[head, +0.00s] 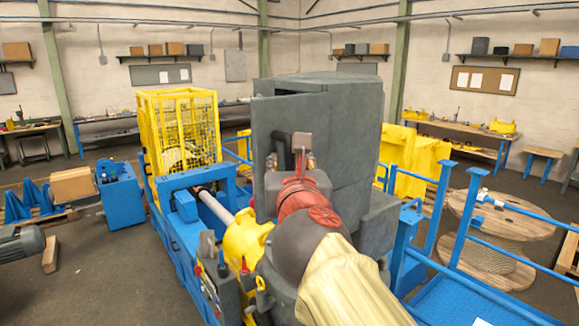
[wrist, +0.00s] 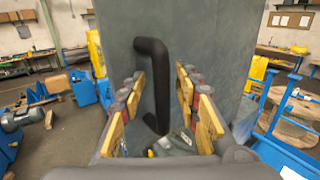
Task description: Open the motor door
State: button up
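The motor door is a tall grey panel (head: 270,115) on the left face of a big grey cabinet (head: 350,115). In the wrist view the door (wrist: 215,45) fills the middle. Its black bent handle (wrist: 162,85) stands upright in front of the panel, and it also shows in the head view (head: 281,139). My gripper (wrist: 160,74) is open, with its yellow-padded fingers on either side of the handle and visible gaps to both. In the head view my gripper (head: 301,156) is in front of the door, partly hiding the handle.
A yellow mesh cage (head: 180,125) stands on the blue machine frame at left. A steel shaft (head: 214,207) and yellow housing (head: 245,238) lie low beside my arm. Blue railings (head: 440,215) and a wooden cable reel (head: 500,220) stand at right.

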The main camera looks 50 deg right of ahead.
jog(key=v, duration=1.1)
jog(key=shift+s+a, duration=0.2)
jog(key=shift+a, duration=0.05)
dwell(0.3)
jog(key=shift+s, duration=0.15)
jog(key=shift+a, duration=0.1)
jog(key=shift+c, duration=0.5)
